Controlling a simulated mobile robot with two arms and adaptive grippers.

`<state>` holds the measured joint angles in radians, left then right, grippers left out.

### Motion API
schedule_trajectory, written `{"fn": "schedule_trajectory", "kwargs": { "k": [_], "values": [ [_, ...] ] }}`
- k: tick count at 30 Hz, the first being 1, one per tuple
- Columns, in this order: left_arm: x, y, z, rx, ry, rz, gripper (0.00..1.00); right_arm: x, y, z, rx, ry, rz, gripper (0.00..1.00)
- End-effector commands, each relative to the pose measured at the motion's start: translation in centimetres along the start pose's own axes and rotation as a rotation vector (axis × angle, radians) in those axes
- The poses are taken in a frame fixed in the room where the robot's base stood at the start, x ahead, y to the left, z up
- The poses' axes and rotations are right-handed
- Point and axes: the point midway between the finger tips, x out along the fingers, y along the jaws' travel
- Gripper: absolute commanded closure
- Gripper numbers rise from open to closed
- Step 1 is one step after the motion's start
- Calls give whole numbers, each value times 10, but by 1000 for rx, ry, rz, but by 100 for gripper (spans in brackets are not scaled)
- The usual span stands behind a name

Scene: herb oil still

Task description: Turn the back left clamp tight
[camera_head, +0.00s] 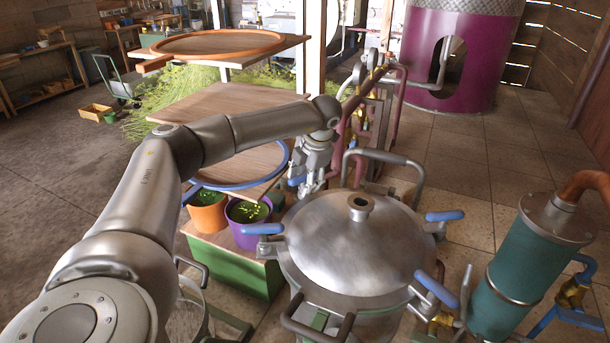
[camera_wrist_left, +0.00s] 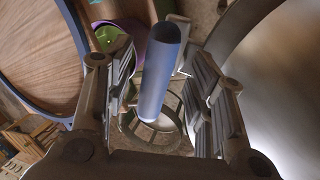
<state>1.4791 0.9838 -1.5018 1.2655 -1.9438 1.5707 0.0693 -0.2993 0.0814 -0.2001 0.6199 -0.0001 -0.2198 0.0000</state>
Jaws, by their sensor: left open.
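The still pot's domed steel lid (camera_head: 350,245) has clamps with blue handles around its rim. The back left clamp's blue handle (camera_head: 297,181) shows partly beside my left gripper (camera_head: 311,183), at the lid's back left edge. In the left wrist view the blue handle (camera_wrist_left: 161,75) stands between the two open fingers, with a visible gap on both sides. Whether a finger touches it, I cannot tell. The gripper hides the clamp's base in the head view. My right gripper is not in view.
Other blue clamp handles are at the lid's left (camera_head: 263,228), right (camera_head: 445,216) and front right (camera_head: 437,287). A curved grey handle (camera_head: 385,156) rises behind the lid. Orange (camera_head: 207,215) and purple (camera_head: 247,212) pots stand left; a teal cylinder (camera_head: 515,275) stands right.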

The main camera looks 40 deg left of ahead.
Motion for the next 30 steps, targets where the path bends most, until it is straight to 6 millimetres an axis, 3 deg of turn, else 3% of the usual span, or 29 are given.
{"fn": "schedule_trajectory", "kwargs": {
  "k": [11, 21, 30],
  "values": [
    [6, 0, 0, 1, 0, 0, 52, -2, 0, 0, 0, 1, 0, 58],
    [6, 0, 0, 1, -1, 0, 95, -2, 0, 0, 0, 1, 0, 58],
    [6, 0, 0, 37, -14, 2, 95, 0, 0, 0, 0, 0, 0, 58]
  ]
}}
